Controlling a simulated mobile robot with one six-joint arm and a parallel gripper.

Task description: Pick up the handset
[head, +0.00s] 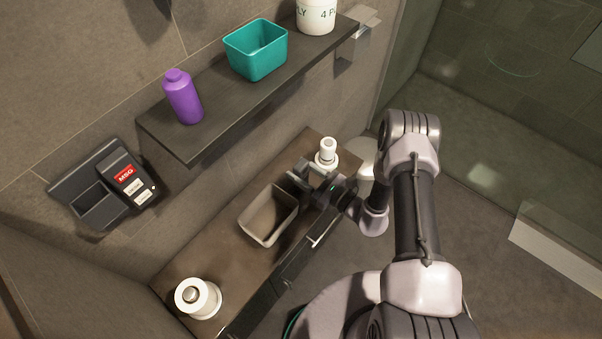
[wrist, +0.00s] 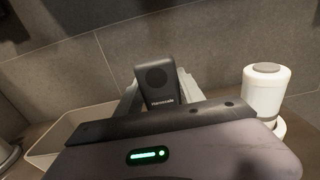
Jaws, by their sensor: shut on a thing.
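The handset (wrist: 157,88) is a dark upright block with a round speaker patch and small light lettering, seen in the wrist view. My gripper (wrist: 160,98) is shut on it, with a pale finger at each side. In the head view my gripper (head: 301,179) is above the counter, between the open beige bin and the white bottle; the handset is hard to make out there. The dark wall unit (head: 70,187) at the left has an empty-looking recess beside a panel with a red MSG label.
The beige bin (head: 249,230) and white bottle (head: 327,153) stand close to my gripper on the brown counter (head: 205,258). A white round container (head: 211,306) stands at the near end. Above, a shelf (head: 215,132) holds a purple bottle (head: 182,98), a teal box (head: 257,62) and a white tub (head: 316,20).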

